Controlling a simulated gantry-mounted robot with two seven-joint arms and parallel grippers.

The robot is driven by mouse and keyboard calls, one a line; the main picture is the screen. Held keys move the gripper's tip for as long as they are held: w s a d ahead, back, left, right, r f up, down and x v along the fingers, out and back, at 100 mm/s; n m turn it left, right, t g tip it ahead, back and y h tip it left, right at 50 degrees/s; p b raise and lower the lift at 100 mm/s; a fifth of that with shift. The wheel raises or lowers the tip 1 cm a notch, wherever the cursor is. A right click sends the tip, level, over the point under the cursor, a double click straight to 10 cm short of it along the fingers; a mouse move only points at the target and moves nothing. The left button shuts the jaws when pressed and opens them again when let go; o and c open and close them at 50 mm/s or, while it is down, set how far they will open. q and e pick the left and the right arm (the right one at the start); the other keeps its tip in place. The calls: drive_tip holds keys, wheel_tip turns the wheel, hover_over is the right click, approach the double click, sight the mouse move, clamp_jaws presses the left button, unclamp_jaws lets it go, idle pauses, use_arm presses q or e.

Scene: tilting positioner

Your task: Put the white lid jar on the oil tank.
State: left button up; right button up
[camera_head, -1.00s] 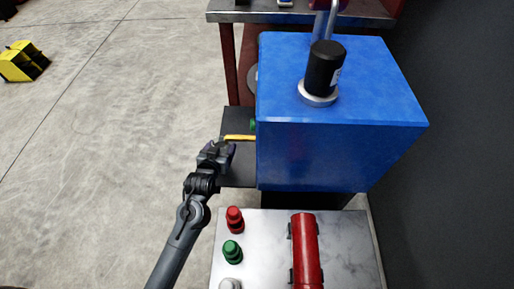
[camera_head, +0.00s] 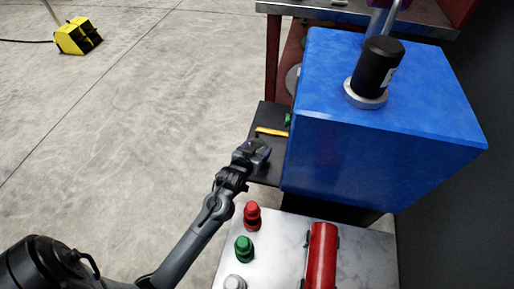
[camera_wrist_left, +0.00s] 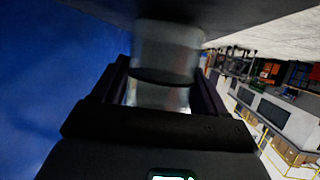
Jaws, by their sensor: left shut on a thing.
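The oil tank, a big blue box (camera_head: 385,115), stands right of centre in the head view. A black cylinder on a metal collar sits on its top. My left gripper (camera_head: 258,152) is just left of the tank's front left side, lower than its top and over a dark shelf. In the left wrist view the gripper (camera_wrist_left: 165,85) is shut on a blurred, clear, greyish jar (camera_wrist_left: 168,48). Its lid cannot be made out. The tank's blue side (camera_wrist_left: 50,70) fills the left of that view. My right gripper is not in view.
A dark shelf (camera_head: 268,117) with a yellow-handled tool (camera_head: 271,132) lies beside the tank. A pale metal table (camera_head: 275,255) in front holds a red cylinder (camera_head: 321,255) and red, green and grey capped pieces.

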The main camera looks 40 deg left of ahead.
use_arm(q)
drive_tip(key=o, duration=1.1)
drive_tip(key=shift+f, duration=0.15)
drive_tip(key=shift+s+d+r, duration=0.1)
drive_tip(key=shift+s+r, duration=0.2)
drive_tip(key=shift+r, duration=0.1)
drive_tip(key=p+v, duration=0.5)
drive_tip(key=v, duration=0.4)
drive_tip(key=shift+s+d+r, duration=0.1)
drive_tip(key=shift+s, duration=0.15)
drive_tip(key=shift+p+v, duration=0.55)
drive_tip(key=shift+v, duration=0.3)
